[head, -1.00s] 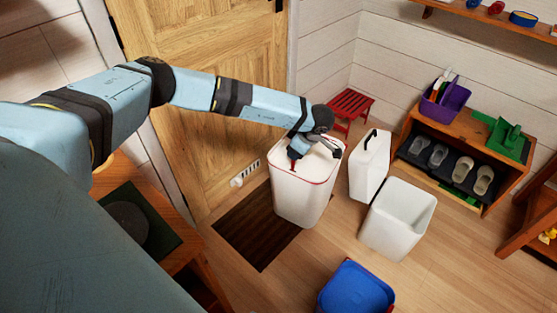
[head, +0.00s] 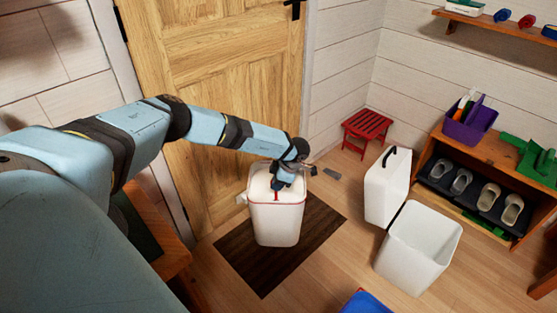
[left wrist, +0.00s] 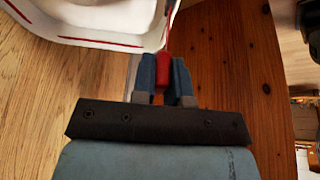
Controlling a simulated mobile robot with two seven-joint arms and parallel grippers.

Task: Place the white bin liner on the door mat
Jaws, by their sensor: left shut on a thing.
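The white bin liner (head: 275,220), a tall white tub with a red rim line and a red grip, is upright over the dark brown door mat (head: 253,278). Its base appears within the mat's outline; I cannot tell if it touches the mat. My left gripper (head: 277,187) reaches down to its rim and is shut on the red grip. In the left wrist view the fingers (left wrist: 162,75) close on the red part, with the liner's white wall (left wrist: 95,22) at top left. My right gripper is not in view.
A white box with a black handle (head: 386,190) and an open white bin (head: 420,245) stand to the right. A red stool (head: 366,130) is by the wall. A shoe shelf (head: 490,155) is at the right. A blue container (head: 365,303) shows at the bottom edge. The door (head: 215,80) is behind.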

